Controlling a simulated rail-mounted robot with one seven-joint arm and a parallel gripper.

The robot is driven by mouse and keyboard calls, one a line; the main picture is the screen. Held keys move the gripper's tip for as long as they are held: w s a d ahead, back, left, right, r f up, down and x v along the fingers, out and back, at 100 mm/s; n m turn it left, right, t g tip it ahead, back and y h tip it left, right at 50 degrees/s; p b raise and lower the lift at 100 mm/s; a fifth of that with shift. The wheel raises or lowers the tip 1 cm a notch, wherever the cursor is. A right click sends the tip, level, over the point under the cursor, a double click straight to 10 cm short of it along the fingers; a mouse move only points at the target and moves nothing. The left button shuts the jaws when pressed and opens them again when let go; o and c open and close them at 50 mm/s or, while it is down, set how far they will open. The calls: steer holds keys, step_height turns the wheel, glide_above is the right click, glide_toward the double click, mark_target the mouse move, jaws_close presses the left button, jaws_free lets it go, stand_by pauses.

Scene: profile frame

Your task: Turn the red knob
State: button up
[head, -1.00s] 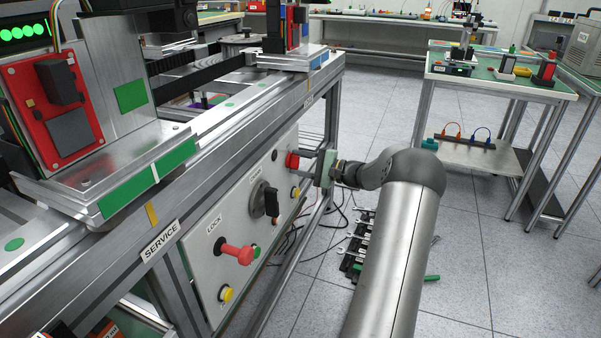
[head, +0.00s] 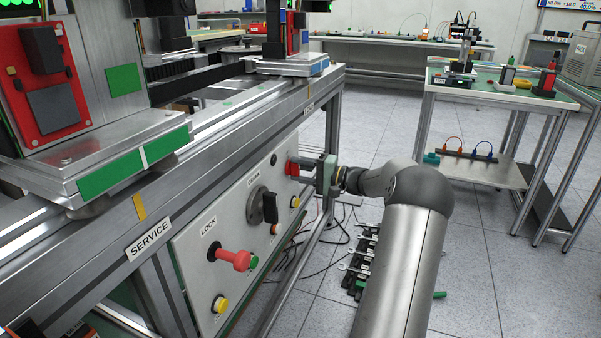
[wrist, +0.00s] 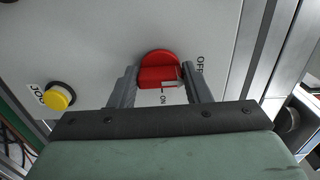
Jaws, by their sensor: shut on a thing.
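The red knob (wrist: 158,66) is a round dial with a raised grip bar, on the pale panel. The words ON and OFF are printed beside it, ON below and OFF to the right in the wrist view. In the head view the knob (head: 291,167) shows at the panel's far end. My gripper (wrist: 160,76) has one finger on each side of the knob's bar and is shut on it. In the head view my gripper (head: 302,171) reaches the knob from the right. The exact finger contact is partly hidden.
The panel (head: 205,285) also carries a red LOCK handle (head: 232,257), a black rotary switch (head: 269,207) and a yellow button (head: 220,304). A yellow JOG button (wrist: 60,96) is left of my gripper in the wrist view. Tools lie on the floor below my arm.

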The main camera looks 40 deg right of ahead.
steer(key=o, duration=1)
steer(key=p+v, duration=0.4)
steer(key=v, duration=1.3)
steer(key=shift+s+d, duration=0.1)
steer(key=shift+s, duration=0.15)
